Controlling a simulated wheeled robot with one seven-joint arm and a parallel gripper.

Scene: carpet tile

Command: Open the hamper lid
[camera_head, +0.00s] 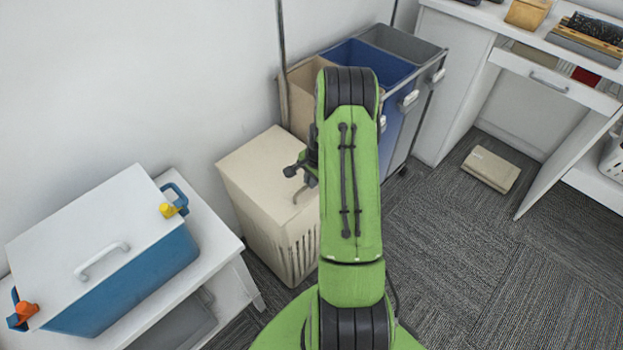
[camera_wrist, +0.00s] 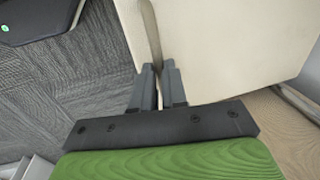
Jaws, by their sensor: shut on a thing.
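The hamper is a cream box with a slatted front (camera_head: 291,256), standing on the floor between the white bench and the sorting bins. Its flat cream lid (camera_head: 262,165) lies level on top and looks closed. My green arm hides the hamper's right part. My gripper is mostly behind the arm in the head view. In the wrist view my gripper (camera_wrist: 160,72) has its two grey fingers close together at the edge of a cream panel (camera_wrist: 235,45), which seems to be the hamper lid. The exact gripped part is hard to make out.
At left, a blue cooler with a white lid (camera_head: 95,215) stands on a white bench (camera_head: 215,240). Sorting bins (camera_head: 365,62) in a metal frame stand behind my arm. A white desk (camera_head: 470,50) is at right.

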